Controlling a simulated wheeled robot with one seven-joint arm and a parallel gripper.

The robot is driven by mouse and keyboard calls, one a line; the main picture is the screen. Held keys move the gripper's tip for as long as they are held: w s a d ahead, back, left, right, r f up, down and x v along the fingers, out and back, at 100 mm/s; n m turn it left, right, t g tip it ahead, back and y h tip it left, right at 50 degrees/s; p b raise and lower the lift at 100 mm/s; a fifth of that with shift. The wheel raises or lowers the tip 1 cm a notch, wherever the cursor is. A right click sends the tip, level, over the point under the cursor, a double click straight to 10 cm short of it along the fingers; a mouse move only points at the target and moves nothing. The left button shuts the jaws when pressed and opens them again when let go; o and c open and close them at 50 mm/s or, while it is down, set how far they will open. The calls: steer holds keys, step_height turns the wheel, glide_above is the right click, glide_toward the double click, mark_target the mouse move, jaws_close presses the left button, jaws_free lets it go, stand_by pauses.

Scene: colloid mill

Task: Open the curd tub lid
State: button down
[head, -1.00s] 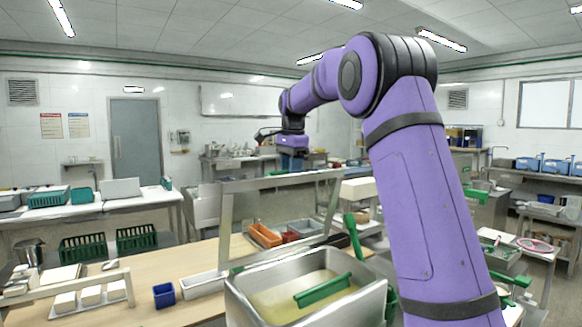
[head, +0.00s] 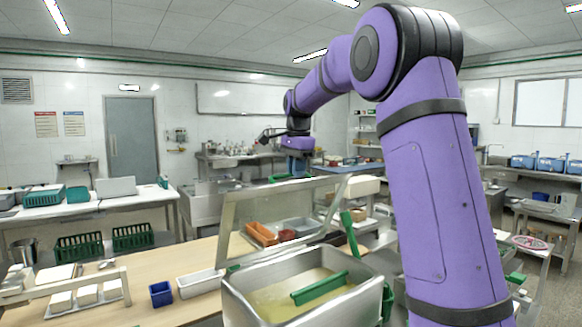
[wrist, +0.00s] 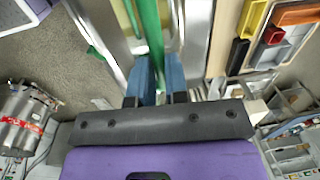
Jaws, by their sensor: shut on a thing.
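The steel curd tub (head: 240,303) stands at the bottom middle of the head view, with pale yellow liquid inside and a green bar (head: 320,288) across it. Its framed, see-through lid (head: 262,212) stands raised and steeply tilted at the tub's back edge. A green handle (head: 283,178) runs along the lid's top edge. My gripper (head: 297,168) is at that top edge. In the wrist view, the blue fingers of my gripper (wrist: 159,72) are shut on the green handle (wrist: 150,35). The exact contact is small in the head view.
An upright green-handled tool (head: 349,233) stands just right of the lid. Orange bins (head: 262,234) lie behind it on the wooden table (head: 195,255). The wooden table has bare room at the left.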

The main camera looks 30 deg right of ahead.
steer(key=c, duration=1.1)
jaws_free()
steer(key=r, duration=0.7)
steer(key=s+r, duration=0.1)
steer(key=r, duration=0.2)
steer(key=shift+r, duration=0.4)
